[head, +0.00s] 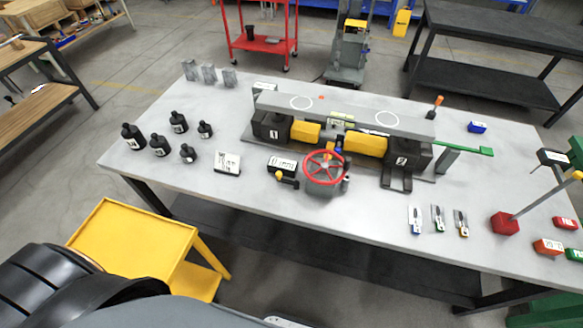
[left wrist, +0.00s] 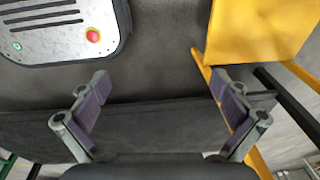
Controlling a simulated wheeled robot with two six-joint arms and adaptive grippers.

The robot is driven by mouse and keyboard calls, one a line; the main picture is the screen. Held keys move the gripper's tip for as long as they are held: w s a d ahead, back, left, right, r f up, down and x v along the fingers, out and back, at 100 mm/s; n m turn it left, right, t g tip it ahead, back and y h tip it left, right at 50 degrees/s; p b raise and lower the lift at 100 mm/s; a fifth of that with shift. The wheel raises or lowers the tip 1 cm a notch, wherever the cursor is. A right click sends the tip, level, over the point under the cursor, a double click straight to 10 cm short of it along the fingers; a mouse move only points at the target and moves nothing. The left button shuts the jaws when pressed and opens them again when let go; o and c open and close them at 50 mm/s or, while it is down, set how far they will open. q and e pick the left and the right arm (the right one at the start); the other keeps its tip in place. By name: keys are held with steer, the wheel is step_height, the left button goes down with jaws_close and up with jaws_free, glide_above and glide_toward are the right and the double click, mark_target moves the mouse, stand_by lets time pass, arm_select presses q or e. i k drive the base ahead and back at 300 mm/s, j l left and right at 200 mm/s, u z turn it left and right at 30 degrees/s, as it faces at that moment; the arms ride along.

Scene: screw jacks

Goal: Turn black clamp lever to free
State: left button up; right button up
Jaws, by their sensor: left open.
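On the grey table (head: 240,205) in the head view stands a jack assembly with a long grey beam (head: 345,110), black blocks marked 1 (head: 270,127) and 2 (head: 405,158), and yellow wedges (head: 365,144). A red handwheel (head: 324,168) sits at its front. A small black lever-like part with a yellow knob (head: 279,175) is left of the wheel; I cannot tell for sure whether it is the clamp lever. My left gripper (left wrist: 160,98) is open and empty in the left wrist view, above the floor and away from the table's objects. My right gripper is not in view.
A yellow cart (head: 135,240) stands before the table's left front; it also shows in the left wrist view (left wrist: 262,28). Tags (head: 438,218) and a red-based stand (head: 505,223) are at the right.

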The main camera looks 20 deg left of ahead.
mark_target(295, 184)
steer(key=k+l+u, duration=0.1)
steer(key=u, duration=0.3)
steer(key=k+l+u, duration=0.15)
steer(key=u, duration=0.2)
steer(key=k+u, duration=0.15)
steer(key=u, duration=0.25)
